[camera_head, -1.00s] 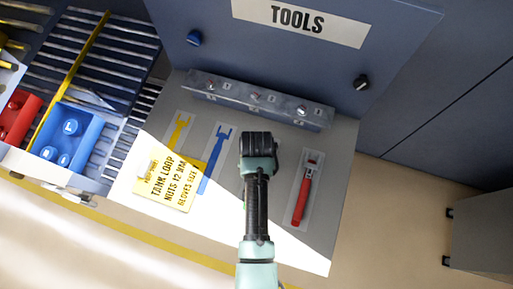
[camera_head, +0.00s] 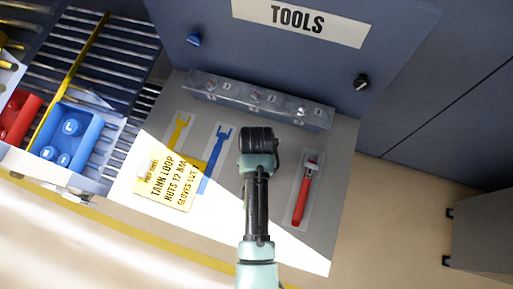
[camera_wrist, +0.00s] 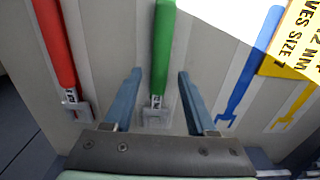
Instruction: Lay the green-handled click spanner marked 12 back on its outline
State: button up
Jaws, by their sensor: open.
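The green-handled spanner (camera_wrist: 163,48) lies on a pale strip of the tool board in the wrist view, its metal jaw end (camera_wrist: 156,112) toward my palm. Its mark is not readable. Any outline under it is covered. My gripper (camera_wrist: 159,76) is open, one finger on each side of the spanner with a gap on both sides. Whether the fingers touch the board I cannot tell.
A red-handled spanner (camera_head: 302,196) lies on the strip to the right in the head view. Blue (camera_head: 216,160) and yellow (camera_head: 179,130) outlines are bare of tools. A yellow note (camera_head: 168,181) partly covers the board.

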jog(key=w+r+n+t, duration=0.1)
jog(key=w+r+t, duration=0.45)
jog(key=r, duration=0.95)
jog(key=w+r+t, duration=0.5)
jog(key=w+r, duration=0.2)
jog(key=r, duration=0.8)
jog(key=w+r+n+t, duration=0.1)
jog(key=w+r+t, duration=0.45)
jog(key=r, duration=0.95)
jog(key=s+r+t, duration=0.3)
jog(key=s+r, duration=0.1)
jog(key=r, duration=0.6)
jog(key=s+r+n+t, duration=0.1)
jog(key=s+r+t, duration=0.3)
jog(key=r, duration=0.6)
jog(key=s+r+t, duration=0.4)
jog(key=s+r, duration=0.2)
jog(key=r, duration=0.4)
jog(key=shift+n+b, duration=0.3)
jog(key=shift+b, duration=0.05)
jog(key=shift+d, duration=0.1)
notch_tip(320, 180, down, 6)
jog(key=b, duration=0.5)
jog(key=shift+b, duration=0.3)
